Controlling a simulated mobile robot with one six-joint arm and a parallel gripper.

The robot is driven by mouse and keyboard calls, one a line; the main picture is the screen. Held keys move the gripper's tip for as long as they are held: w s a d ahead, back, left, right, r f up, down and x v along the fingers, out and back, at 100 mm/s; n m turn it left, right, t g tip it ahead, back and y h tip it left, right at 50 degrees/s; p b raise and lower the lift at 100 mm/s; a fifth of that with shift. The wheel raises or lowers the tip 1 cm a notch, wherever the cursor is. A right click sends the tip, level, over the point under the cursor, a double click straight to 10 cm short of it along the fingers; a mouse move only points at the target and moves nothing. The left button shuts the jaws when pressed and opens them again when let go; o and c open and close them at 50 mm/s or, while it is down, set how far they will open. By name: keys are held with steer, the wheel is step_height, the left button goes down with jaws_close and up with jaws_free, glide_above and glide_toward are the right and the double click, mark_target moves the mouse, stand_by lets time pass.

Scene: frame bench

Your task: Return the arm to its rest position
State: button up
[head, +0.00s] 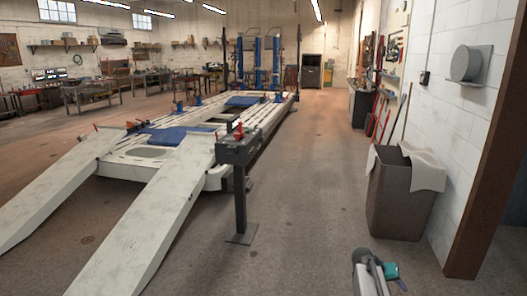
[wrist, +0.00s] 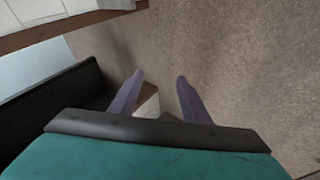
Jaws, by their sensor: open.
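My arm shows at the bottom right of the head view, low over the floor, with a teal part at its end. My gripper (wrist: 160,85) shows in the wrist view with its two purple-grey fingers spread apart. Nothing is between the fingertips but bare floor behind them. In the head view the fingers themselves cannot be made out.
A dark bin (head: 400,195) with a white cloth over its rim stands by the right wall, near my arm. A brown post (head: 492,150) rises at far right. The frame bench (head: 150,165) with ramps and a grey stand (head: 239,190) fills the left. Floor (head: 310,200) between is clear.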

steer(key=s+a+f+n+g+y, duration=0.3)
steer(key=s+a+f, duration=1.45)
steer(key=f, duration=0.45)
steer(key=s+a+f+g+y, duration=0.1)
steer(key=s+a+f, duration=0.1)
steer(key=s+a, duration=0.3)
steer(key=s+a+f+n+g+y, duration=0.1)
steer(key=s+a, duration=0.4)
steer(key=s, duration=0.6)
steer(key=s+a+f+g+y, duration=0.2)
steer(key=s+a+y, duration=0.1)
steer(key=s+a, duration=0.3)
steer(key=s, duration=0.2)
steer(key=shift+s+f+n, duration=0.3)
steer(key=shift+s+f, duration=0.05)
steer(key=shift+s, duration=0.05)
